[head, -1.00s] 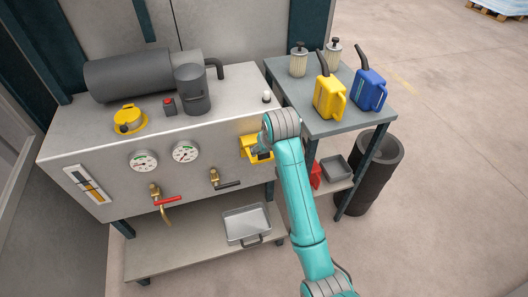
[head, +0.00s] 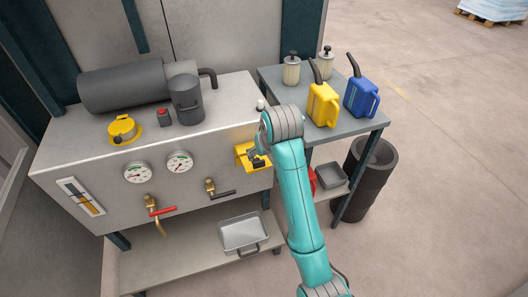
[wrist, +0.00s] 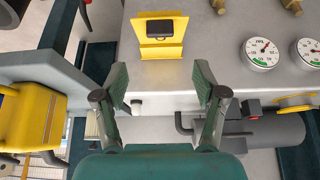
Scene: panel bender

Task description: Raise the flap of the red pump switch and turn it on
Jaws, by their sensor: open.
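A yellow switch housing (head: 246,158) sits on the front panel of the bench, near its right end. In the wrist view it is a yellow housing (wrist: 160,50) with a black block in a recessed face and a yellow plate at its lower side. I cannot tell whether that plate is a raised flap. No red shows on it. My gripper (wrist: 161,82) is open and empty, its two dark green fingers spread apart, with the housing ahead of and between them, not touching. In the head view the wrist hides the gripper and part of the housing.
A small box with a red button (head: 163,115), a grey cup and a yellow cap stand on the bench top (head: 70,145). Two gauges and a red-handled valve (head: 160,211) are left of the housing. A side table (head: 300,125) with yellow and blue cans is at right.

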